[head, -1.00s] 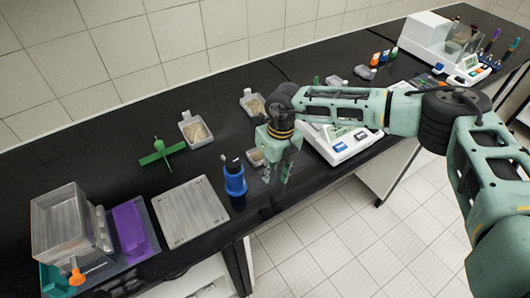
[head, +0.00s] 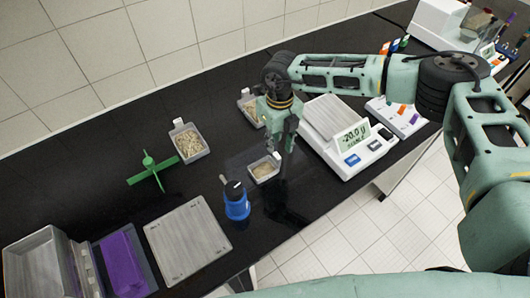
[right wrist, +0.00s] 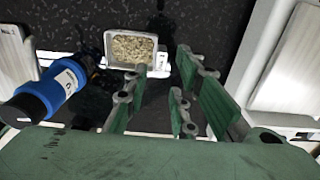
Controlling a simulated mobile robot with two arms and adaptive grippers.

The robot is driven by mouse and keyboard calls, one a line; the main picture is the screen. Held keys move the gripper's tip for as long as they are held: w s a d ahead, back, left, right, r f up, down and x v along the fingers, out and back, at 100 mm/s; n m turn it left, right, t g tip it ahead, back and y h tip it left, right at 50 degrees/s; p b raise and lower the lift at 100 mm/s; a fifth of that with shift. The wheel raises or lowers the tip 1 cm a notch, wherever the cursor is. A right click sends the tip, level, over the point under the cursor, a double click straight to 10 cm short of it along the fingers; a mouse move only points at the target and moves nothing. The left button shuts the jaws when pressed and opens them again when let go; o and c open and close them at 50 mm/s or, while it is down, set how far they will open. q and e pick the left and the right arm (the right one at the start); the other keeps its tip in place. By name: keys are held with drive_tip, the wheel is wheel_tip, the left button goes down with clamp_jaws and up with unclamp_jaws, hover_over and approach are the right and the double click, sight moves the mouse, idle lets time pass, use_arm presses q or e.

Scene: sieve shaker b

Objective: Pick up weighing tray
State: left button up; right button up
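A small white weighing tray (head: 264,170) with tan grains in it lies on the black bench. It shows in the right wrist view (right wrist: 133,50), just beyond the fingertips. Two similar white trays of grains stand farther back, one at the left (head: 188,141) and one (head: 250,107) partly behind my right gripper. My right gripper (head: 286,140) points down beside the near tray. In the right wrist view the fingers (right wrist: 163,72) are apart with nothing between them. My left gripper is not in view.
A blue bottle (head: 236,202) stands left of the near tray. A balance (head: 345,138) reading about -20.0 is to the right. A green fan-like part (head: 152,170), a grey plate (head: 187,240) and a purple block (head: 124,263) lie left. The bench's front edge is close.

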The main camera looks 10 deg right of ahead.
sight(274, 162)
wheel_tip(274, 162, down, 2)
drive_tip(key=shift+b, duration=0.55)
drive_tip(key=shift+s+f+b, duration=0.35)
drive_tip(key=shift+s, duration=0.15)
drive_tip(key=f+b, duration=0.1)
drive_tip(key=f, duration=0.2)
drive_tip(key=f+b, duration=0.1)
drive_tip(key=f, duration=0.1)
drive_tip(key=shift+a+b, duration=0.25)
drive_tip(key=shift+b, duration=0.05)
drive_tip(key=shift+w+a, duration=0.15)
drive_tip(key=shift+w, duration=0.15)
drive_tip(key=shift+c, duration=0.2)
drive_tip(key=shift+r, duration=0.1)
drive_tip(key=c, duration=0.3)
drive_tip(key=shift+r, duration=0.1)
clamp_jaws()
